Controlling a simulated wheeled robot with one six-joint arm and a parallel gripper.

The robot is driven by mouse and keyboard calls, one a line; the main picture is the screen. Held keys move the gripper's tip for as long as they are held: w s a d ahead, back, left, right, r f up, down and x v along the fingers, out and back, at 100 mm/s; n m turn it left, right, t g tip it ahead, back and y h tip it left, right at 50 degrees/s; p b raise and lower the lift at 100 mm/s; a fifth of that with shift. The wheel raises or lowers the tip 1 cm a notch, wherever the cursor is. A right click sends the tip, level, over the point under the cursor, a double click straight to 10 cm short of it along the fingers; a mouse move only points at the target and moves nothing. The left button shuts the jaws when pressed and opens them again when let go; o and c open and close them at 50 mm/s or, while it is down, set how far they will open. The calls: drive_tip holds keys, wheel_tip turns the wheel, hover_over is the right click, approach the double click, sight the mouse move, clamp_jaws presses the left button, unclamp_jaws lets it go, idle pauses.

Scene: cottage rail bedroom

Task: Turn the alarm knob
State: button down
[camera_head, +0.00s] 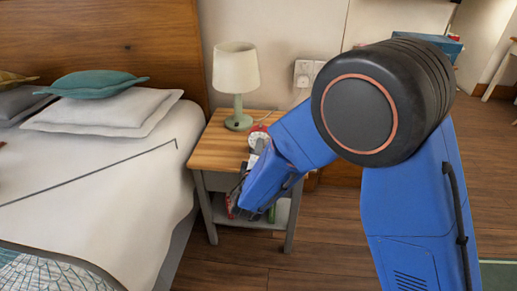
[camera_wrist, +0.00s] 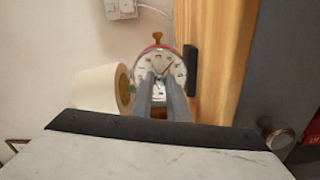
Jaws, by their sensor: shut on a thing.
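A round alarm clock (camera_head: 258,135) with a red rim and white dial stands on the wooden nightstand (camera_head: 217,150). In the wrist view the clock (camera_wrist: 172,62) appears turned sideways, facing me. A brass piece (camera_wrist: 157,37) sticks out from its rim, clear of my fingers. My gripper (camera_wrist: 161,82) is shut, its two grey fingers reaching to the lower part of the dial as pictured. The alarm knob appears to be between the fingertips, but they hide most of it. In the head view my arm hides the fingertips.
A lamp (camera_head: 236,70) with a cream shade and green base stands just left of the clock. A wall socket (camera_head: 303,72) is behind. The bed (camera_head: 125,185) borders the nightstand on the left. Items lie on the lower shelf. Floor (camera_head: 320,240) is clear in front.

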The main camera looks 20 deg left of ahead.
drive_tip(key=m, duration=0.4)
drive_tip(key=shift+m, duration=0.3)
drive_tip(key=m, duration=0.3)
drive_tip(key=shift+m, duration=0.3)
drive_tip(key=m, duration=0.3)
drive_tip(key=shift+f+m, duration=0.1)
drive_tip(key=shift+m, duration=1.9)
drive_tip(key=c, duration=1.7)
unclamp_jaws()
drive_tip(key=v, duration=1.7)
drive_tip(key=shift+s, duration=0.2)
